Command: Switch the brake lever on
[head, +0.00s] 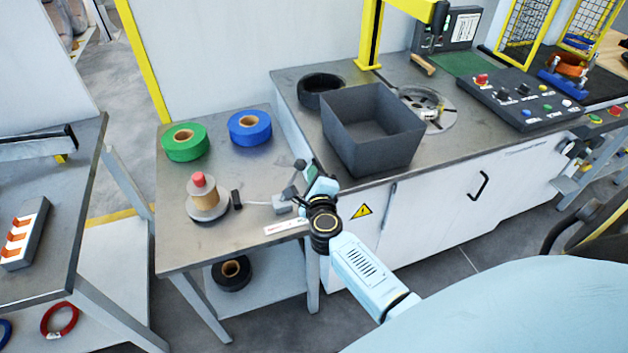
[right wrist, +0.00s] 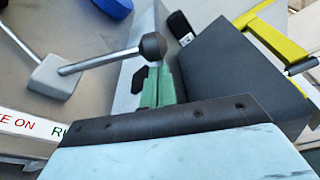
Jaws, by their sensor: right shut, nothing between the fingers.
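The brake lever (right wrist: 100,62) is a metal rod with a black ball knob on a small grey block, seen in the right wrist view. In the head view its grey base block (head: 282,205) sits near the right edge of the small table. A white label (right wrist: 28,130) with "KE ON" in red partly shows beside it. My right gripper (right wrist: 158,87) has green fingers, shut and empty, close to the knob; I cannot tell whether they touch. In the head view the right gripper (head: 314,176) is over the table's right edge, partly hiding the lever. My left gripper is not in view.
A spool (head: 208,203) with a red top stands left of the lever. Green tape (head: 185,142) and blue tape (head: 250,127) rolls lie behind. A tall grey bin (head: 372,130) stands on the counter just right of my gripper. A control panel (head: 520,98) is farther right.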

